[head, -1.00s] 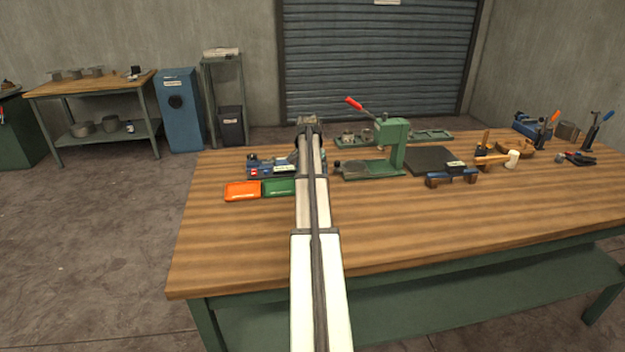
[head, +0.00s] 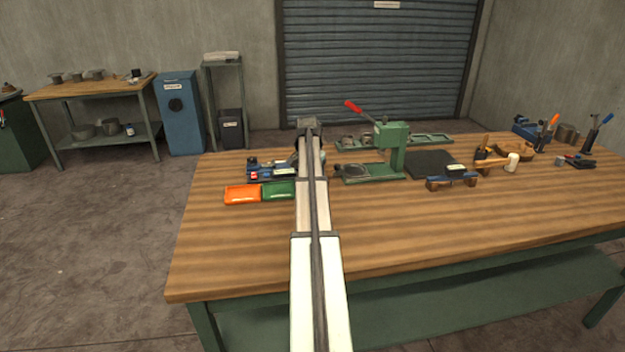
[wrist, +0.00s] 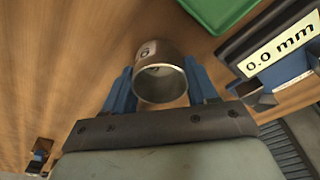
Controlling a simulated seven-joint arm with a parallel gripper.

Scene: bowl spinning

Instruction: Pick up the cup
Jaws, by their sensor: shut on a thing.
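A grey metal cup (wrist: 160,75) shows in the wrist view, its open rim facing the camera. My gripper (wrist: 160,88) has one blue finger on each side of the cup and is shut on it. A small pale label with a dark mark is on the cup's side. In the head view my arm reaches over the workbench (head: 420,225), and its far end hides the cup and the fingers. I cannot tell whether the cup is touching the bench.
A green tray (head: 278,190) and an orange tray (head: 242,194) lie left of my arm. A gauge reading "0.0 mm" (wrist: 282,46) is close on the right in the wrist view. A green press (head: 390,150) with a red lever stands right of my arm. The front of the bench is clear.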

